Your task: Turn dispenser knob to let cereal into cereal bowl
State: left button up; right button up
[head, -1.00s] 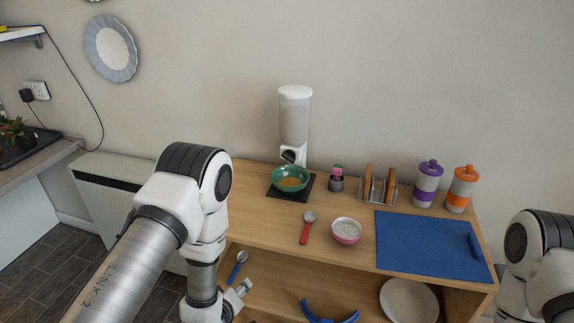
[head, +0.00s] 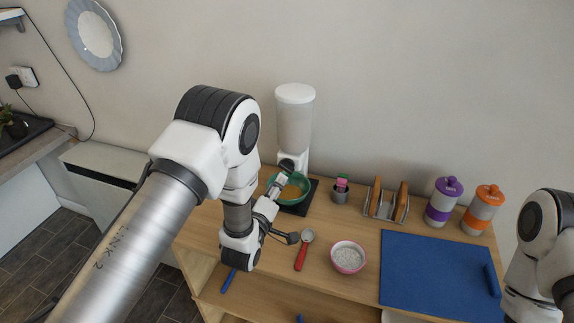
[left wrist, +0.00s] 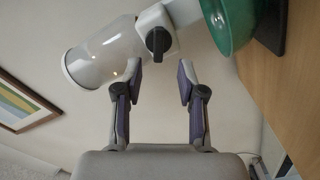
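The cereal dispenser (head: 295,122) stands at the back of the wooden unit, with a white lid and a clear hopper. Its dark knob (left wrist: 158,42) shows in the left wrist view, just beyond and between my fingertips. The green cereal bowl (head: 301,196) sits under the spout on a black base; its inside looks tan. The bowl also shows at the top right of the left wrist view (left wrist: 229,35). My left gripper (head: 285,178) is in front of the dispenser and partly covers the bowl. In the wrist view (left wrist: 159,80) it is open and empty. My right gripper is out of view.
A red-handled spoon (head: 301,257) and a pink bowl with pale contents (head: 347,257) lie in front. A small pot (head: 340,192), toast rack (head: 386,206), purple jar (head: 442,202), orange jar (head: 482,211) and blue mat (head: 435,272) stand or lie to the right.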

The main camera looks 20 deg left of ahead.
aim_at(285, 171)
pick_arm(q)
jog(key=w, duration=0.1)
jog(key=w+r, duration=0.1)
jog(key=shift+w+d+p, duration=0.1)
jog(key=shift+w+p, duration=0.2)
jog(key=shift+p, duration=0.1)
jog(key=w, duration=0.2)
jog(key=w+f, duration=0.1)
jog(key=shift+w, duration=0.35)
jog(key=shift+s+r, duration=0.1)
jog(key=shift+s, duration=0.15)
grip_shut()
